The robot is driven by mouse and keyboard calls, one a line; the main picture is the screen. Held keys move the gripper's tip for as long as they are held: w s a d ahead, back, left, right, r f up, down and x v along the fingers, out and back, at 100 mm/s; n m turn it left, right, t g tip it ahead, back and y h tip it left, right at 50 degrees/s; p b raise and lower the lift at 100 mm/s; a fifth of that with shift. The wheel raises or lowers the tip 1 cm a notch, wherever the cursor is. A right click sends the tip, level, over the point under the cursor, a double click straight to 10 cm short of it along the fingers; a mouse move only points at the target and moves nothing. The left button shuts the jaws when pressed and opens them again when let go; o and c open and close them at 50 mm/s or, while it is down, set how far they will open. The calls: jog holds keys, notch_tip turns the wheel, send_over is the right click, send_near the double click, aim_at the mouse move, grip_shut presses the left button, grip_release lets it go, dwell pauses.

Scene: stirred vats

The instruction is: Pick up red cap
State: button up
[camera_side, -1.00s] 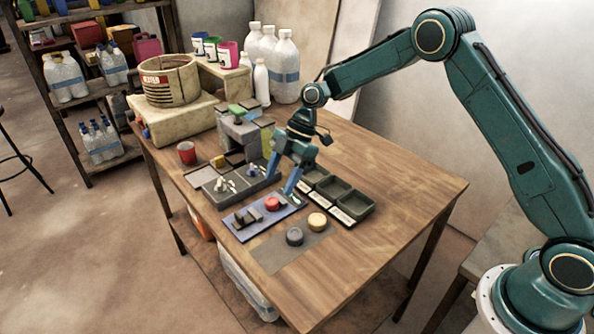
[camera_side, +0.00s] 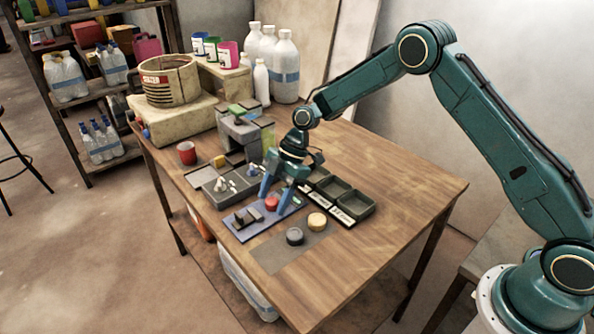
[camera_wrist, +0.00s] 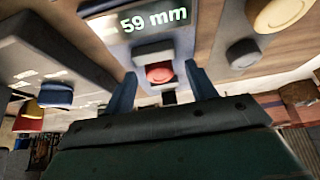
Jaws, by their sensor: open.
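The red cap (camera_side: 271,203) lies on the blue plate (camera_side: 246,226) on the table. In the wrist view the red cap (camera_wrist: 159,73) shows between and beyond my two fingers. My gripper (camera_side: 274,199) is open, its blue fingers pointing down on either side of the red cap. My gripper also shows in the wrist view (camera_wrist: 160,92). The fingers look apart from the cap, and I cannot tell the exact gap.
A grey cap (camera_side: 295,236) and a yellow cap (camera_side: 317,221) lie on a grey mat (camera_side: 272,259) in front. Dark trays (camera_side: 357,205) stand to the right, and a grey tray (camera_side: 211,197) with small white pieces to the left. The table's front right is clear.

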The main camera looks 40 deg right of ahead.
aim_at(274, 199)
jog(key=c, duration=1.1)
jog(key=shift+r, duration=0.15)
notch_tip(274, 199, up, 20)
jog(key=shift+f, duration=0.15)
